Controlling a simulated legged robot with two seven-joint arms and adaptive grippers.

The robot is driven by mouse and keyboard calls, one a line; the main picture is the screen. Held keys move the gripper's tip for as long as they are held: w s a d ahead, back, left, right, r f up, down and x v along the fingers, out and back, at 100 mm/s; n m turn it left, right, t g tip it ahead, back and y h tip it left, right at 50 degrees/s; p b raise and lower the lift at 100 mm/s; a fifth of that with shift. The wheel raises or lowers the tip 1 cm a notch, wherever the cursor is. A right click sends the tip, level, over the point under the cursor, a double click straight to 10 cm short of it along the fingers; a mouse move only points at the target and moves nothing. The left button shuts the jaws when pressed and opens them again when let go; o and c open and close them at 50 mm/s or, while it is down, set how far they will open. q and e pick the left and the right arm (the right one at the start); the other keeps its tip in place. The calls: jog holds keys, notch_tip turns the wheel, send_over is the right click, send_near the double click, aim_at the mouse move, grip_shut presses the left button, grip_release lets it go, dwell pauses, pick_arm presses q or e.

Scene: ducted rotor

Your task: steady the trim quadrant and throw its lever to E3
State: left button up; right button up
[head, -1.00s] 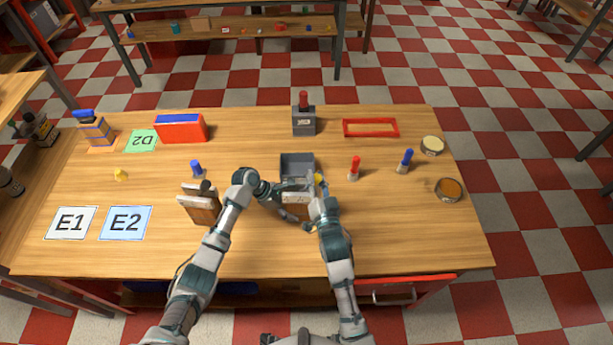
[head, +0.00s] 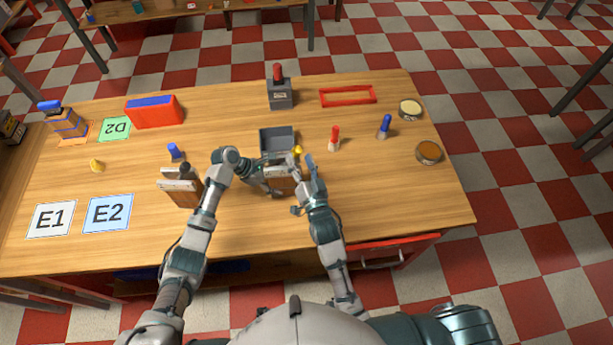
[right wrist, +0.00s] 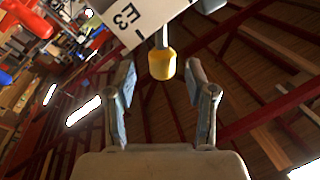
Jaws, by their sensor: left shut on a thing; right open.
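The trim quadrant is a wooden block (head: 281,187) with a pale top, at the middle of the table. A white plate marked E3 (right wrist: 126,20) shows in the right wrist view. Its lever is a grey rod with a yellow knob (right wrist: 162,64); the knob also shows in the head view (head: 298,150). My left gripper (head: 273,191) is shut on the quadrant's near left side; its fingers are partly hidden. My right gripper (right wrist: 160,72) is open, with the knob between its fingertips and a visible gap on each side. It also shows in the head view (head: 301,166).
A second wooden block with a dark knob (head: 181,187) stands to the left. A grey open bin (head: 277,133) is just behind the quadrant. Red (head: 334,138) and blue (head: 384,126) pegs stand to the right. The table's front right is clear.

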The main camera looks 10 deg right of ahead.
jog(key=v, duration=0.8)
jog(key=shift+s, duration=0.3)
jog(key=shift+f, duration=0.1)
pick_arm(q)
jog(key=o, duration=1.1)
